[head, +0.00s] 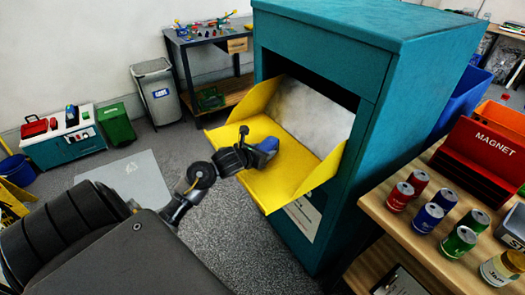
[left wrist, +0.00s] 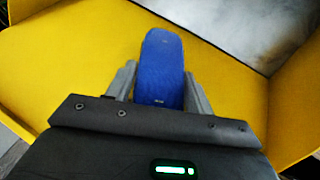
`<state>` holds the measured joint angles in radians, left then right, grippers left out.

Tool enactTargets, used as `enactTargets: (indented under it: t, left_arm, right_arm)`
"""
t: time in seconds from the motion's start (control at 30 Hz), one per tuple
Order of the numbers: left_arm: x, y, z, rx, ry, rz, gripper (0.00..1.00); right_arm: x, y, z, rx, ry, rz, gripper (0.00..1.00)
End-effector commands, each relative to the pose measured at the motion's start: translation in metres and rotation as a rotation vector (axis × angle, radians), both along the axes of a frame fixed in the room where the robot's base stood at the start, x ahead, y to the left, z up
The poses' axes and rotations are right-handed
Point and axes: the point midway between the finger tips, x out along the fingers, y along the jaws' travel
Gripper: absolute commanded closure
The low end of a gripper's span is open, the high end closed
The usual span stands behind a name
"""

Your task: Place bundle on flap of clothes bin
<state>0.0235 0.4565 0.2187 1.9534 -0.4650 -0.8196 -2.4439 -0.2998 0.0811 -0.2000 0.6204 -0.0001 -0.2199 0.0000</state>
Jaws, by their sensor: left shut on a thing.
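The clothes bin (head: 335,50) is a tall teal box with an open yellow flap (head: 280,185) in its front. The flap also shows in the left wrist view (left wrist: 75,45). My left gripper (head: 251,152) is over the flap, shut on the blue bundle (head: 265,147). In the left wrist view the bundle (left wrist: 161,68) is upright in the picture between the two grey fingers (left wrist: 160,90). I cannot tell whether the bundle touches the flap. My right gripper is not in view.
A wooden table (head: 385,205) at the right holds several cans and a red box (head: 485,160) marked MAGNET. A workbench (head: 205,60), a grey bin (head: 157,90) and a green bin (head: 115,124) stand at the back left.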

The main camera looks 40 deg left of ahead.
Motion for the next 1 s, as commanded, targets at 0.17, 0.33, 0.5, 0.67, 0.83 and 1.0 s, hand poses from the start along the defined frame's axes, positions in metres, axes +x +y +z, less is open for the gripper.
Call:
enactTargets:
  t: [0.17, 0.33, 0.5, 0.67, 0.83, 1.0]
  left_arm:
    - [0.000, 0.000, -0.003, 0.001, -0.001, 0.000, 0.74]
    - [0.000, 0.000, -0.002, 0.000, 0.000, 0.000, 0.26]
    - [0.000, 0.000, -0.002, 0.000, 0.000, 0.000, 0.26]
    - [0.000, 0.000, 0.002, -0.001, 0.000, 0.000, 0.26]
    - [-0.020, -0.001, 0.010, 0.005, -0.001, -0.002, 0.26]
    - [-0.053, -0.005, 0.026, 0.006, 0.001, -0.004, 0.26]
  right_arm:
    - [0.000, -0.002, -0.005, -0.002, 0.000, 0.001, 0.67]
    - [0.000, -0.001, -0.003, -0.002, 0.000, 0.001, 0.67]
    - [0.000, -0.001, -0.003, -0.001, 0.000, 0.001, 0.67]
    - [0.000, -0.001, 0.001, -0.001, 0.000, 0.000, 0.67]
    - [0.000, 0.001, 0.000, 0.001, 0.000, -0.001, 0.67]
    - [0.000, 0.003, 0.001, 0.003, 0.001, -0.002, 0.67]
